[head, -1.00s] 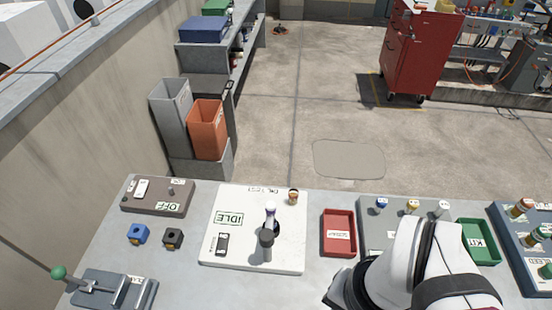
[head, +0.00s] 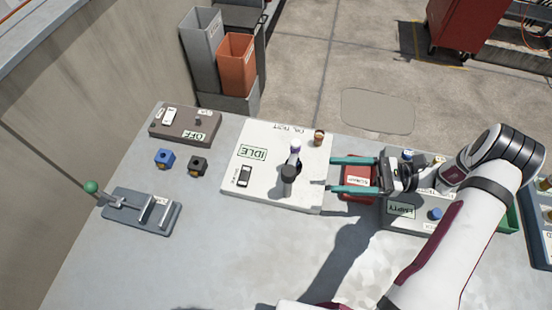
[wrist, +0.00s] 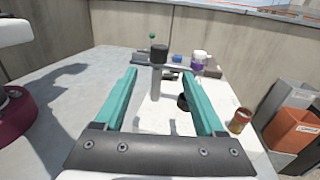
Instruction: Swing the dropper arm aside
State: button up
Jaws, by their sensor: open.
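The dropper stand is a grey post with a dark knob (head: 288,172) on the white oil test board (head: 238,193). In the wrist view the post (wrist: 155,85) rises between my fingers' lines, ahead of them, and a thin bar runs right from near its top. A white and purple piece (head: 295,149) is just behind the post in the head view. A dark round part shows beside the post. My gripper (head: 329,175) is open and empty, its teal fingers pointing left at the board's right edge, apart from the post.
A small brown-topped jar (head: 319,138) stands at the board's back right corner. A red tray (head: 352,197) lies under my fingers. Blue and black blocks (head: 198,164) and a green-knobbed lever fixture (head: 140,212) are at left. The front middle of the table is clear.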

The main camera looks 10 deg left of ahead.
aim_at(292, 161)
jog(key=s+a, duration=0.3)
jog(key=a, duration=1.1)
jog(key=shift+a, duration=0.35)
jog(key=shift+c, duration=0.4)
grip_shut()
